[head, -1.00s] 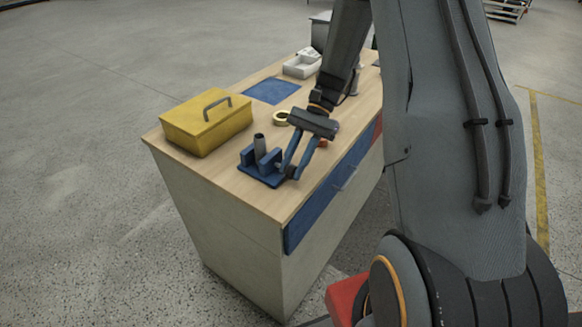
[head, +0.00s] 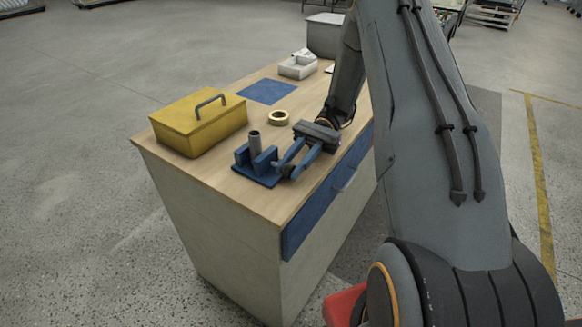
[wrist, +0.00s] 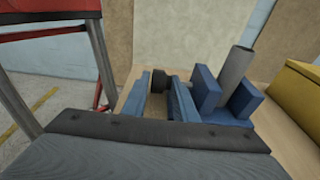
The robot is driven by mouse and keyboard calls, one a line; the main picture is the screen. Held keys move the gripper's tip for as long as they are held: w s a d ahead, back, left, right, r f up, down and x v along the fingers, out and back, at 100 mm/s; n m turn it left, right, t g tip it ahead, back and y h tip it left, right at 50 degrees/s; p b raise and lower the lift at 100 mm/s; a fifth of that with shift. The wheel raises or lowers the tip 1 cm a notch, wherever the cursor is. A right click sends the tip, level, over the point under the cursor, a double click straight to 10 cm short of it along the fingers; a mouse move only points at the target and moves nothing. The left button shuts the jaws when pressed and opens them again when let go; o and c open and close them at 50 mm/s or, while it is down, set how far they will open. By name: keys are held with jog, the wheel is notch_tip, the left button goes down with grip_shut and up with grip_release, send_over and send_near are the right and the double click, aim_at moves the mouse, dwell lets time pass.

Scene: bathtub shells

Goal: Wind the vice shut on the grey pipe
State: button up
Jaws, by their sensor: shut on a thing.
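The blue vice (head: 258,178) stands on the near end of the wooden bench and also shows in the wrist view (wrist: 204,92). The grey pipe (head: 254,144) stands upright between its two jaws; in the wrist view the pipe (wrist: 235,68) leans in the picture. I cannot tell whether both jaws touch it. My gripper (head: 284,168) is at the vice's right side. In the wrist view its fingers (wrist: 157,88) are on either side of the dark handle (wrist: 159,80) on the vice's screw, shut on it. The fingers partly hide the handle in the head view.
A yellow toolbox (head: 200,122) stands left of the vice. A tape roll (head: 278,118), a blue mat (head: 266,92) and a white tray (head: 298,68) lie farther back on the bench. A red-topped stand (wrist: 45,22) shows at the left of the wrist view.

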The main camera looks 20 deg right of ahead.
jog(key=shift+s+d+f, duration=0.1)
jog(key=shift+s, duration=0.2)
jog(key=o, duration=0.8)
jog(key=shift+w, duration=0.1)
jog(key=shift+r, duration=0.7)
notch_tip(320, 180, up, 9)
jog(key=shift+f+b, duration=0.1)
jog(key=shift+b, duration=1)
